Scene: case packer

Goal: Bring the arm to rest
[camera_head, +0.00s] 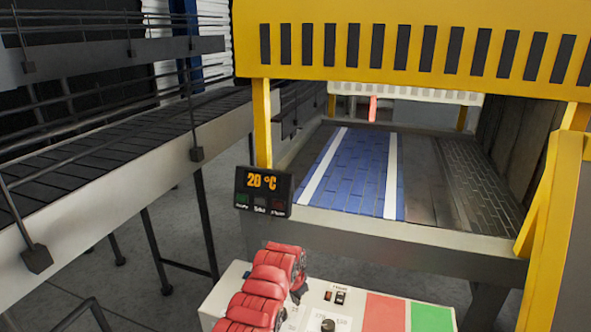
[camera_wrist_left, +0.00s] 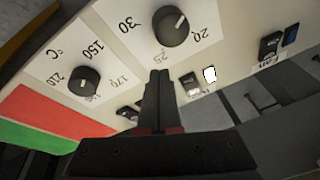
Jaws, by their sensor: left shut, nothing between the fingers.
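My left arm, in red segments, reaches up over the control panel (camera_head: 235,285) from the bottom of the head view. My left gripper (camera_head: 299,291) is mostly hidden behind the arm there. In the left wrist view the left gripper (camera_wrist_left: 159,74) is shut and empty, its dark fingers together over the panel. A dark knob (camera_wrist_left: 180,25) lies beyond the fingertips and another knob (camera_wrist_left: 83,82) is to their left. I cannot tell whether the fingers touch the panel. My right gripper is not in view.
The panel also carries switches (camera_head: 340,298), a red patch (camera_head: 384,312) and a green patch (camera_head: 432,316). Behind stands a yellow-framed machine (camera_head: 400,15) with a blue belt (camera_head: 355,165). A railed conveyor (camera_head: 110,160) runs along the left.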

